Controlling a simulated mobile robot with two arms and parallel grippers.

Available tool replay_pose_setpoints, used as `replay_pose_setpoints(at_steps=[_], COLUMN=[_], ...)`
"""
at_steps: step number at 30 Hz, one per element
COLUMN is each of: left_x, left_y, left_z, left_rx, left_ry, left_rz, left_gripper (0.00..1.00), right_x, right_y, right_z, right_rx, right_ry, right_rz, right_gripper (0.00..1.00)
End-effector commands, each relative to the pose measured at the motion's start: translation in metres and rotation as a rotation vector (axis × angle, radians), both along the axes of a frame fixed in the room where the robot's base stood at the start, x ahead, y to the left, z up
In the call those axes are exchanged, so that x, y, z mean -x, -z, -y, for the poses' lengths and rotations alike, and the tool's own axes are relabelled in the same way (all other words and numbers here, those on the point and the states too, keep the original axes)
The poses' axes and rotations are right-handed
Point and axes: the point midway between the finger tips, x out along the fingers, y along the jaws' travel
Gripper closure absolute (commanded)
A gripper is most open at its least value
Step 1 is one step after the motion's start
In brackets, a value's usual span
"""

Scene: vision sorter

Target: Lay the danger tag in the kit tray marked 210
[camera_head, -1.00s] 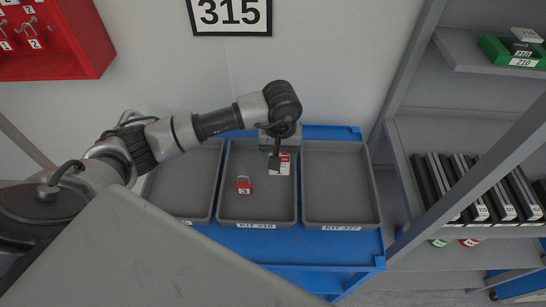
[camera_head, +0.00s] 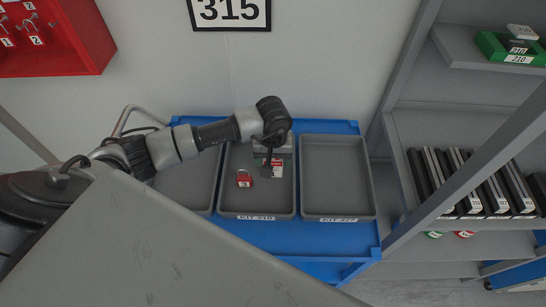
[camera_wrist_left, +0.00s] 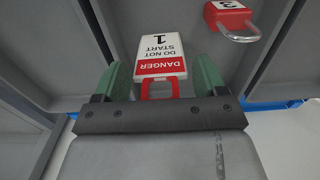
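The danger tag (camera_head: 277,168), white with a red band, is in the middle tray marked KIT 210 (camera_head: 256,217), towards its back right. In the left wrist view the tag (camera_wrist_left: 161,55) shows its face, reading DANGER DO NOT START, with a red clasp at the near end. My left gripper (camera_wrist_left: 165,82) is open, its green fingers on either side of the tag with gaps visible. In the head view the left gripper (camera_head: 270,158) is low over the back of the tray, partly hiding the tag. My right gripper is not in view.
A red padlock (camera_head: 244,178) lies in the same tray, left of the tag. An empty grey tray (camera_head: 337,180) stands to the right, another (camera_head: 187,185) to the left, all on a blue cart (camera_head: 300,236). A shelf unit (camera_head: 440,120) stands at the right.

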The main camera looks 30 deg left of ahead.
Motion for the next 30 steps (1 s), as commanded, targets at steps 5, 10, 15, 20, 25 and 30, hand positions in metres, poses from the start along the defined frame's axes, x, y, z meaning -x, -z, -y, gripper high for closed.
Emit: replay_pose_setpoints(at_steps=[5, 10, 15, 20, 25, 30], left_x=[0.0, 0.0, -0.001, -0.002, -0.001, -0.001], left_y=[0.0, -0.001, -0.013, -0.045, -0.082, -0.109], left_z=[0.0, 0.0, 0.0, 0.0, 0.0, 0.0], left_rx=[0.0, 0.0, -0.001, 0.0, 0.0, 0.0], left_ry=[0.0, 0.0, 0.0, 0.002, 0.001, 0.0], left_rz=[-0.001, -0.001, 0.004, 0.008, 0.005, 0.003], left_gripper=[0.16, 0.16, 0.16, 0.16, 0.16, 0.16], right_x=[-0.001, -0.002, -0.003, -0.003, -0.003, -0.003], right_y=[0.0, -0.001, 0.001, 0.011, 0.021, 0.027], right_z=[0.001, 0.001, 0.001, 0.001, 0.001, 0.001], right_rx=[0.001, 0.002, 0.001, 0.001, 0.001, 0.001], right_ry=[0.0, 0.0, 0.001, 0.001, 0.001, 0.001], right_rz=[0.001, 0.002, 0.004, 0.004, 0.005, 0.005], right_gripper=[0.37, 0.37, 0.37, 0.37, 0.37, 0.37])
